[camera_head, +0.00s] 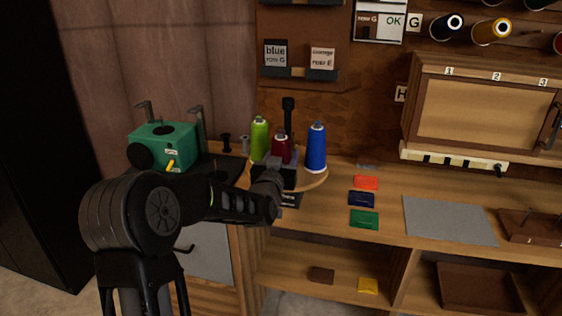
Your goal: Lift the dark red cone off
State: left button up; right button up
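The dark red cone (281,147) stands on a round wooden stand (313,181), between a lime green cone (260,136) and a blue cone (316,148). My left gripper (281,160) is in front of the dark red cone, at its lower part, and hides its base. The grey and black finger parts lie close around that cone. I cannot tell whether they touch it or are shut on it. My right gripper is not in view.
A green machine (160,141) with clamps stands left of the stand. Coloured cards, including a green one (364,219), lie on the bench to the right, beside a grey mat (449,220). A wooden cabinet (482,110) hangs at upper right. A black post (288,112) rises behind the cones.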

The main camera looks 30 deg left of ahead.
aim_at(287, 103)
pick_arm(q)
jog(key=shift+c, duration=1.3)
jog(key=shift+r, duration=0.15)
notch_tip(287, 103, up, 10)
jog(key=shift+f+p, duration=0.1)
jog(key=shift+p, duration=0.4)
jog(key=shift+r+p, duration=1.35)
jog(key=shift+r, duration=0.7)
jog(key=shift+f, duration=0.1)
